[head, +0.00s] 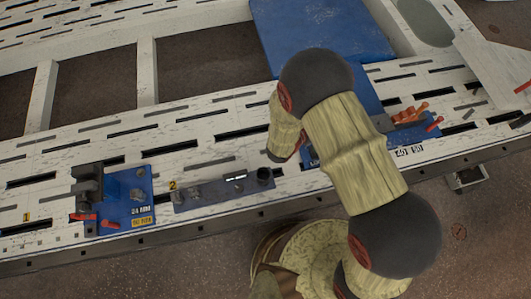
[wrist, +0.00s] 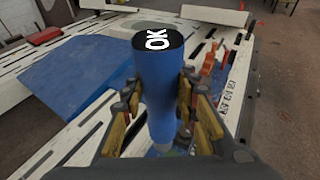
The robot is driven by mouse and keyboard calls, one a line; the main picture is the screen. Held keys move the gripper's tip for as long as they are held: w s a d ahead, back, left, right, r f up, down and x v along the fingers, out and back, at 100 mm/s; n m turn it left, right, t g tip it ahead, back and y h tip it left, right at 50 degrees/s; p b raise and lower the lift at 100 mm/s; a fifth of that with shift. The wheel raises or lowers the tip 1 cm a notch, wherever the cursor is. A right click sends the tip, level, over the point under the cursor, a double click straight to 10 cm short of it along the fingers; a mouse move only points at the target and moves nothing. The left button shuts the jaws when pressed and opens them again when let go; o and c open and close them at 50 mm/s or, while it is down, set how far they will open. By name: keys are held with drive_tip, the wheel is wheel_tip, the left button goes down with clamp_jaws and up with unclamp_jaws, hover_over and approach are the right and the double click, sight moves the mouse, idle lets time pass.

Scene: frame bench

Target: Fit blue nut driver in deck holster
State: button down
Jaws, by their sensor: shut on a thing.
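The blue nut driver (wrist: 160,98) stands close to the wrist camera, its dark cap marked "OK" facing it. My gripper (wrist: 158,112) is shut on its blue handle, with yellow-padded fingers on both sides. The driver's lower end is mostly hidden. In the head view my arm hides the gripper and driver. A dark strip (head: 215,193) on the white slotted deck carries small fittings and, at its right end, a dark upright cup (head: 264,176). This cup may be the deck holster; I cannot tell for sure. The arm lies right of it.
A blue fixture (head: 127,199) with a dark clamp and red handles stands left of the strip. A large blue plate (head: 310,30) lies behind. The slotted deck (head: 190,125) has bare room.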

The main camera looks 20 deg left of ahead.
drive_tip(key=s+a+f+b, duration=0.1)
drive_tip(key=s+a+f, duration=0.3)
drive_tip(key=s+a, duration=0.5)
drive_tip(key=s+a+f+b, duration=0.2)
drive_tip(key=s+a+f, duration=0.2)
drive_tip(key=s+a, duration=0.6)
drive_tip(key=shift+s+a+f, duration=0.1)
drive_tip(key=shift+f, duration=0.1)
